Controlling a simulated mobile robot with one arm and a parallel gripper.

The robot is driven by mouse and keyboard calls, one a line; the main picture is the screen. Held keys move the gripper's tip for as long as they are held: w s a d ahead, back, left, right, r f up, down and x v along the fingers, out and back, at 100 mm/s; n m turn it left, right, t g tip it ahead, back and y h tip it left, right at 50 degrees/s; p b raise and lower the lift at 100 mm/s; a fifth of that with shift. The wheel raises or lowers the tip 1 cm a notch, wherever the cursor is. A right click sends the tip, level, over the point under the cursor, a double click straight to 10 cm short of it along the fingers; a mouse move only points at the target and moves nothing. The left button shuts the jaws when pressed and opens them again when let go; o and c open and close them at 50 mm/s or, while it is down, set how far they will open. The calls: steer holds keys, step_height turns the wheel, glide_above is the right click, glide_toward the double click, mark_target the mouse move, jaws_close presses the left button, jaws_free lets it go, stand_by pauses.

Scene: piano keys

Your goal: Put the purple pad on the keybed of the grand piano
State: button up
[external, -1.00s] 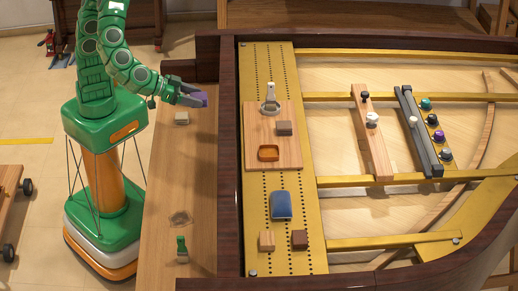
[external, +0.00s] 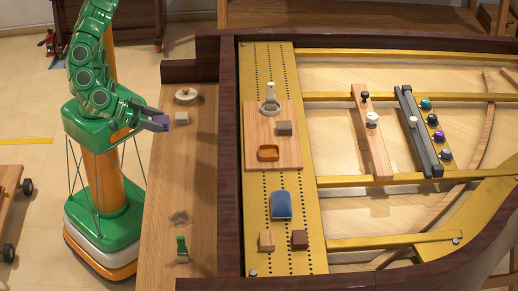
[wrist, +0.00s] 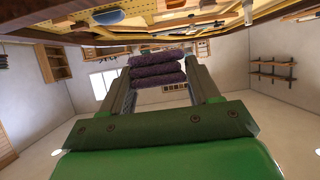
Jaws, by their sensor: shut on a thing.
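The purple pad (external: 160,119) is between the fingertips of my gripper (external: 162,122), near the left edge of the keybed. In the wrist view the pad (wrist: 158,70) shows as dark purple ribbed layers between the two fingers of my gripper (wrist: 160,82), which is shut on it. The keybed (external: 165,180) is the long wooden ledge along the piano's left side. The pad looks raised above its edge; the exact height cannot be told.
On the keybed are a round pale lid-like thing (external: 187,95), a beige block (external: 181,119), a faint round item (external: 180,218) and a green piece (external: 182,246). The middle stretch is bare. The dark piano rim (external: 230,190) rises to its right.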

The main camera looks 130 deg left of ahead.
mark_target(162, 223)
steer(key=f, duration=1.3)
steer(key=d+f, duration=0.1)
steer(key=f, duration=2.6)
steer(key=shift+s+d+f, duration=0.2)
steer(key=shift+d+f, duration=0.1)
steer(key=shift+f, duration=0.05)
steer(key=shift+f, duration=0.15)
steer(key=o, duration=1)
steer(key=shift+o, duration=0.2)
steer(key=shift+s+d+r, duration=0.15)
steer(key=shift+r, duration=0.1)
steer(key=v, duration=1.1)
steer(key=shift+s+d, duration=0.15)
steer(key=shift+s, duration=0.1)
steer(key=shift+r, duration=0.15)
